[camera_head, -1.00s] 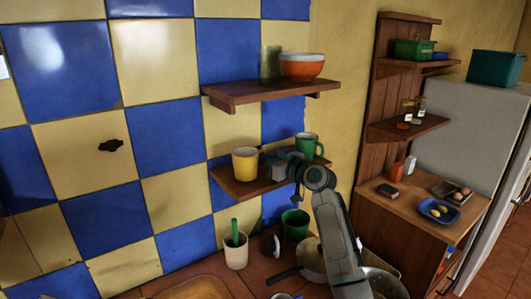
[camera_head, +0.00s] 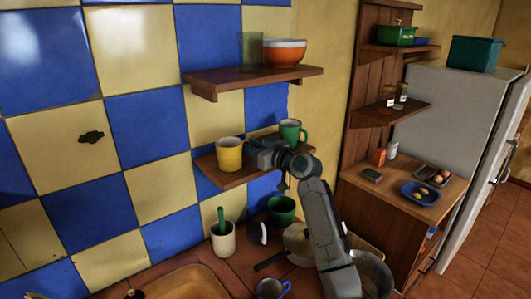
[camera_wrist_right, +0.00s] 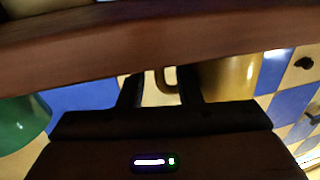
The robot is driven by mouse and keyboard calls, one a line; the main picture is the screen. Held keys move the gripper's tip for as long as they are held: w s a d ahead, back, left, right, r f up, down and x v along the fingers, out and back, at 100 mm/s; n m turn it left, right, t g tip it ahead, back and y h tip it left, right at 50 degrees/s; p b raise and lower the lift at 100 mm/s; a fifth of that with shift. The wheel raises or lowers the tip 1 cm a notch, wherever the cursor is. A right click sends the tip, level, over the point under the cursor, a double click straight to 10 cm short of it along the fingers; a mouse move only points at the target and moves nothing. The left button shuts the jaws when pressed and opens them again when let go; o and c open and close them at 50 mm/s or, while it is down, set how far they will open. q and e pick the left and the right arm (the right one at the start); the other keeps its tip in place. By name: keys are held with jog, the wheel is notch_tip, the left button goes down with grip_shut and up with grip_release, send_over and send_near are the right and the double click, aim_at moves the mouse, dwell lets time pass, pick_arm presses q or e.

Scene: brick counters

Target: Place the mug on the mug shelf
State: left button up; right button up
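The yellow mug (camera_head: 229,156) stands upright on the lower wooden shelf (camera_head: 232,180), toward its left end. A green mug (camera_head: 290,133) stands on the same shelf to the right and behind. My right gripper (camera_head: 256,155) is at the yellow mug's right side. In the right wrist view, which looks upside down, its two dark fingers (camera_wrist_right: 160,88) are apart, with the mug's handle (camera_wrist_right: 164,80) between them and gaps beside it. The yellow mug's body (camera_wrist_right: 229,78) is right of the fingers there. My left gripper is not in view.
An upper shelf (camera_head: 225,79) with a green glass (camera_head: 251,51) and an orange bowl (camera_head: 285,53) hangs above. On the counter below are a white cup (camera_head: 222,242), a green cup (camera_head: 281,210), a pan (camera_head: 299,243) and a blue mug (camera_head: 271,288).

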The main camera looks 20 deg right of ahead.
jog(key=b+v, duration=0.4)
jog(key=v, duration=0.7)
jog(key=shift+b, duration=0.4)
jog(key=shift+s+d+f, duration=0.15)
jog(key=shift+f, duration=0.1)
